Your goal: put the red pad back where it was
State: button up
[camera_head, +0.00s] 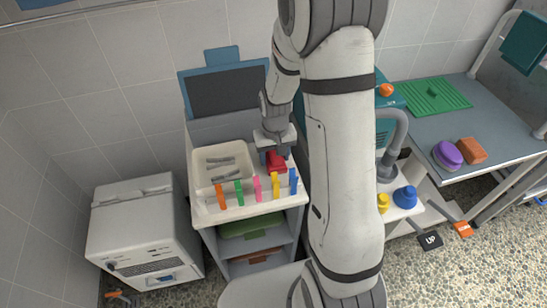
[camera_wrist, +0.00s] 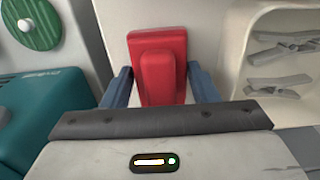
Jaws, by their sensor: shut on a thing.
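The red pad (camera_head: 277,162) is a small block with a raised middle, at the right side of the white cart top (camera_head: 262,205). It also shows in the wrist view (camera_wrist: 160,65), upright between two blue-grey fingers. My gripper (camera_head: 274,156) points down and is shut on the pad; in the wrist view my gripper (camera_wrist: 161,88) has a finger at each side of it. I cannot tell whether the pad touches the cart top or hangs just above it.
A cream tray (camera_head: 197,166) with grey clips lies left of the pad. Several coloured pegs (camera_head: 239,193) line the cart's front edge. A white machine (camera_head: 146,230) stands left. At right, a table holds a green mat (camera_head: 435,96), purple sponge (camera_head: 448,153) and orange-brown sponge (camera_head: 471,150).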

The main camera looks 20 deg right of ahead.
jog(key=shift+f, duration=0.5)
jog(key=shift+c, duration=0.4)
jog(key=o, duration=1)
jog(key=shift+c, duration=0.2)
